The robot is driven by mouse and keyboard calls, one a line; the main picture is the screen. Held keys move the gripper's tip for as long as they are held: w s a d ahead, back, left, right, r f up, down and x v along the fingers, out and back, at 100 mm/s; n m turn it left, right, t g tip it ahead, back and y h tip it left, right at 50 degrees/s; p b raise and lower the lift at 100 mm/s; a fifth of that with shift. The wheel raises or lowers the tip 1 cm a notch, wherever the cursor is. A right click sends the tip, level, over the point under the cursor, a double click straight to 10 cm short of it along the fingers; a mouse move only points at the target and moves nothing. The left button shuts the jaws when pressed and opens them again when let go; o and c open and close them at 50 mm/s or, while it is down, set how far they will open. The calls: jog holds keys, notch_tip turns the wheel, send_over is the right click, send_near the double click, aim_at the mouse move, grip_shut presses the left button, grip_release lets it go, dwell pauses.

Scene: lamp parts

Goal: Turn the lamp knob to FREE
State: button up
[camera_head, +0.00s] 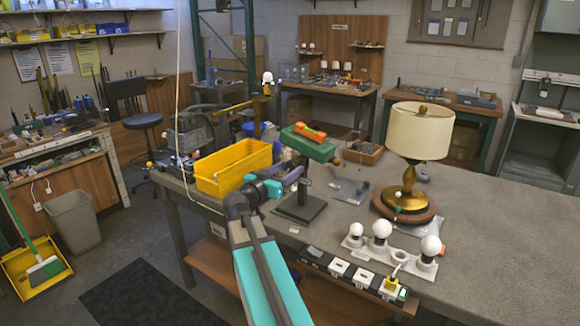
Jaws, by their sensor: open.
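The lamp has a cream shade (420,130), a brass stem and a round wooden base (403,209), and stands upright on the right part of the grey workbench (500,235). A tiny pale green spot shows low on its stem; I cannot tell whether it is a knob. No FREE marking is readable. My gripper (298,174) is at the end of my teal and grey arm, left of the lamp and well apart from it. It points to the right, near a black stand (300,207). It is open, and I see nothing held in it. Its fingertips are small and dark here.
Round white bulbs (380,229) in holders and a power strip (350,272) line the bench's front edge. The bench's right side is clear.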

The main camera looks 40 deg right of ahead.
jog(key=shift+x, duration=0.9)
jog(key=c, duration=1.1)
